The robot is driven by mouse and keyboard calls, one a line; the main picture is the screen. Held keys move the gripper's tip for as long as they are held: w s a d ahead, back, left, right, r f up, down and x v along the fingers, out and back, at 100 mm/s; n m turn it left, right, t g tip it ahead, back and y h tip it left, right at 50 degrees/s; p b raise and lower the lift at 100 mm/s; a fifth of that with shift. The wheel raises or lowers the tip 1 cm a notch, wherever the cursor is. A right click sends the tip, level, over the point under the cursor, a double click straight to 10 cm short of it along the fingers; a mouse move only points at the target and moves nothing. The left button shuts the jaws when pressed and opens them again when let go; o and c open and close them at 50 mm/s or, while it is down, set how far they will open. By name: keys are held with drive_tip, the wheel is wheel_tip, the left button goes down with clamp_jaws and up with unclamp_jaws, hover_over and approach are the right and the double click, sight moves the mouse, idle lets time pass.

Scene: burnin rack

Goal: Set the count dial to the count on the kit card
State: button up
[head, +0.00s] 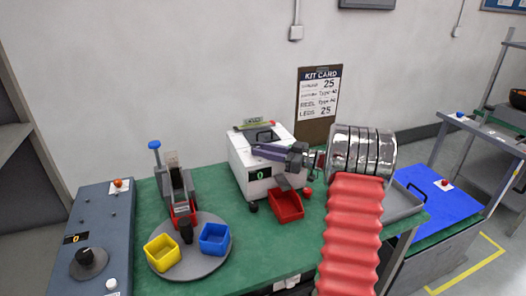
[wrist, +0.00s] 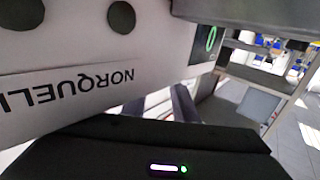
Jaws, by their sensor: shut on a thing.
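The kit card (head: 319,92) hangs on the wall; two of its lines end in 25, the last reading LEDS 25. The white machine (head: 241,154) on the green bench shows a green 0 on its display (head: 260,174). The display is also at the upper right in the wrist view (wrist: 210,38). My gripper (head: 279,168) is at the machine's front, right of the display, shut on what appears to be the count dial. The fingers hide the dial itself.
A red bin (head: 287,207) stands below my gripper. Left are a turntable (head: 197,262) with yellow (head: 162,253) and blue (head: 214,239) bins, and a grey console (head: 103,222) with a black knob (head: 88,257). A grey tray (head: 403,204) lies right, partly behind my arm.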

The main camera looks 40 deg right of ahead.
drive_tip(key=o, duration=1)
drive_tip(key=shift+s, duration=0.1)
drive_tip(key=v, duration=1.3)
drive_tip(key=shift+s+d, duration=0.2)
drive_tip(key=shift+s, duration=0.05)
